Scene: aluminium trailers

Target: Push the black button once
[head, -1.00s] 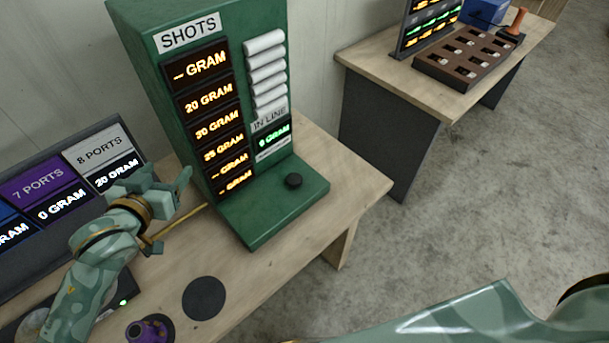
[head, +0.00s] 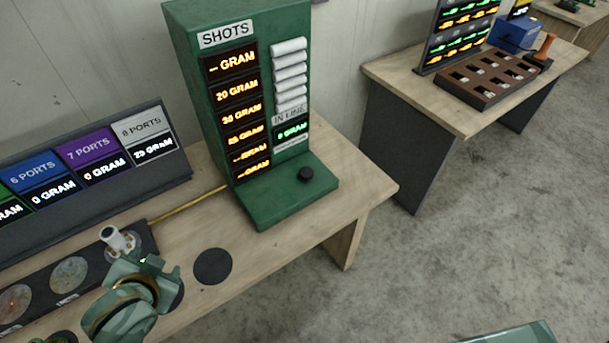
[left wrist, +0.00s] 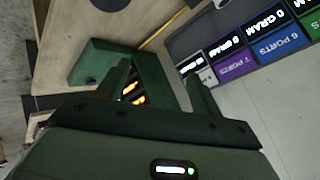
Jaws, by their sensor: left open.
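The black button (head: 305,174) is a small round knob on the base of the green SHOTS machine (head: 275,208), near its front right. My left gripper (head: 146,264) is to the left of the machine and nearer to me, over the table, well apart from the button. In the left wrist view the gripper (left wrist: 160,76) is open and empty, with the green machine (left wrist: 88,62) beyond its fingers.
A ports display (head: 90,176) stands at the back left of the wooden table (head: 200,206). A dark strip with round pads (head: 70,275) and a white upright piece (head: 117,240) lie near my left gripper. The table has a black disc (head: 212,266). Another table (head: 440,105) stands at right.

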